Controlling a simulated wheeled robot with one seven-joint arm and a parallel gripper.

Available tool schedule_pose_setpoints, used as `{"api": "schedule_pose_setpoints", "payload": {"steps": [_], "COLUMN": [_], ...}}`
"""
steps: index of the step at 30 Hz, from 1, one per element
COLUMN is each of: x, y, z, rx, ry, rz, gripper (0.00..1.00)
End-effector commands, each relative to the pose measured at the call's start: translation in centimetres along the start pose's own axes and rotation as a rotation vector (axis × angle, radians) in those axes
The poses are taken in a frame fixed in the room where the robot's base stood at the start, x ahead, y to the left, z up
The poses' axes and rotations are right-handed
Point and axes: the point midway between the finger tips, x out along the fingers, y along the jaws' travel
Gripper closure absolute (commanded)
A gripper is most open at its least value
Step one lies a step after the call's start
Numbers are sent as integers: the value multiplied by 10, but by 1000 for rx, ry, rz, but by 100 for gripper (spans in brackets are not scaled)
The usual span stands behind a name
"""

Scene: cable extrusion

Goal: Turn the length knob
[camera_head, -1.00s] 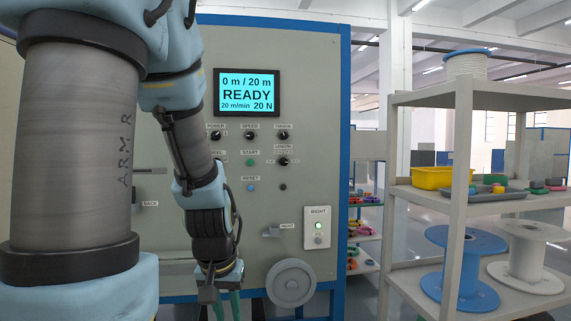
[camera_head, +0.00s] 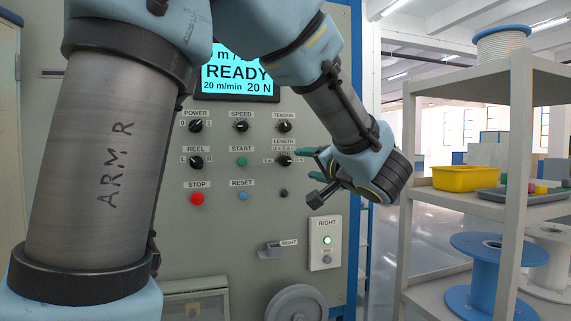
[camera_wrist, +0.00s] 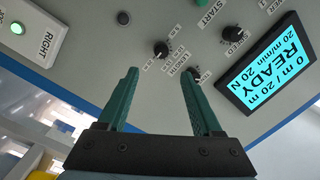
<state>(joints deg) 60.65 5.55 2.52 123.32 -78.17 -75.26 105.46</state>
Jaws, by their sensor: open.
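The length knob (camera_head: 284,160) is a small black knob on the grey machine panel, under a LENGTH label. In the wrist view the length knob (camera_wrist: 161,50) lies just beyond the fingertips, roughly in line with the gap between them. My gripper (camera_head: 304,158) is to the right of the knob in the head view, its green fingers pointing at it. In the wrist view my gripper (camera_wrist: 160,72) is open, with nothing between its fingers. The fingertips appear apart from the knob.
The tension knob (camera_head: 285,127) sits just above, and the start button (camera_head: 242,162) lies to the left. The display (camera_head: 237,84) reads READY and is partly hidden by my arm. A shelf (camera_head: 467,200) with a yellow bin and spools stands at the right.

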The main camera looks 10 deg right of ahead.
Motion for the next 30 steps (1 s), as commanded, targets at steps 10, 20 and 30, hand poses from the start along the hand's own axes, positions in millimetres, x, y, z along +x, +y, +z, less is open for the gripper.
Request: {"api": "schedule_pose_setpoints", "payload": {"steps": [10,20,30], "x": [49,98,107], "y": [-3,-2,-2], "z": [0,0,1], "rx": [5,5,4], "ry": [-7,-5,-4], "rz": [-7,-5,-4], "gripper": [33,33,33]}}
